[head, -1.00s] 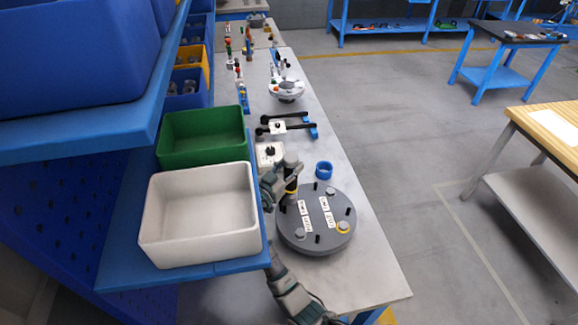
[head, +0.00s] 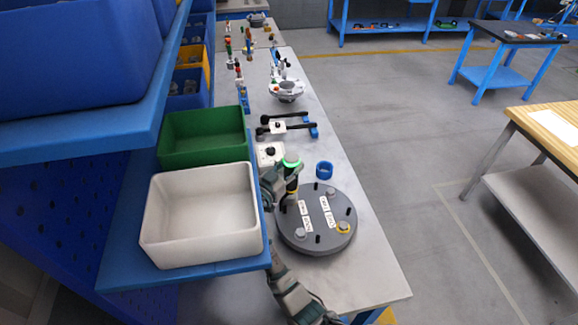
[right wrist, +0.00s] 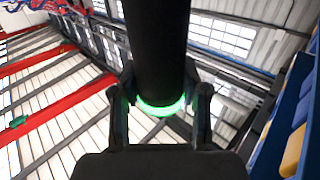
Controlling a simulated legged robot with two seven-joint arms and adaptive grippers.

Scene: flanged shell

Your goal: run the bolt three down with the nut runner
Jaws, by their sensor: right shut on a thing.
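The grey round flanged shell (head: 318,243) lies on the bench, with bolt heads, black studs and white labels on its top. One bolt head (head: 344,227) at the lower right has a yellow ring around it. Other bolt heads show at the top (head: 331,191) and lower left (head: 299,234). My right gripper (head: 284,184) is shut on the nut runner (head: 291,171), which stands upright over the shell's upper left edge, its top ring lit green. The runner's lower end and whatever is beneath it are hidden. The right wrist view shows the runner's dark body (right wrist: 158,45) between the fingers, with a green glow.
A blue ring (head: 324,169) stands on the bench behind the shell. A white bin (head: 203,255) and a green bin (head: 203,157) sit on the blue shelf at left. Black-handled tools (head: 290,128) lie farther back. The bench right of the shell is clear.

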